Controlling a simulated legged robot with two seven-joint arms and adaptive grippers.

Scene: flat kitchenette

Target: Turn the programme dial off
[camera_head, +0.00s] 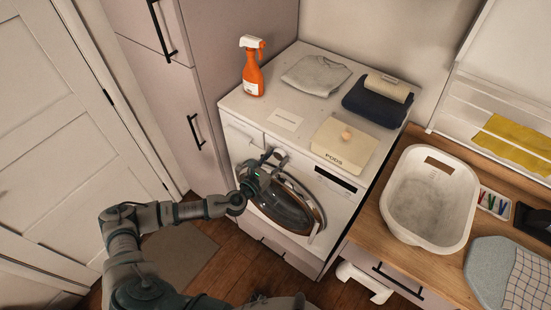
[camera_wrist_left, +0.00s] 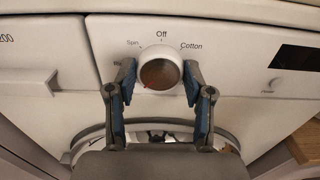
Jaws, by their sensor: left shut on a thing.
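The programme dial (camera_wrist_left: 160,70) is a round white knob with a brownish face on the washing machine (camera_head: 333,207). Its small red mark points to the lower left, near a label partly hidden by a finger. "Off" is printed above the dial, "Spin" at upper left and "Cotton" at upper right. My left gripper (camera_head: 268,159) is at the machine's front panel. In the left wrist view its two blue-padded fingers (camera_wrist_left: 160,82) are shut on the dial, one on each side. My right gripper does not show.
The round door (camera_head: 284,208) is below the dial, behind my left gripper. A display (camera_head: 335,179) is to the right. An orange spray bottle (camera_head: 253,72), folded clothes (camera_head: 316,75) and a PODS box (camera_head: 343,148) stand on top. A white basin (camera_head: 430,195) is on the wooden counter.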

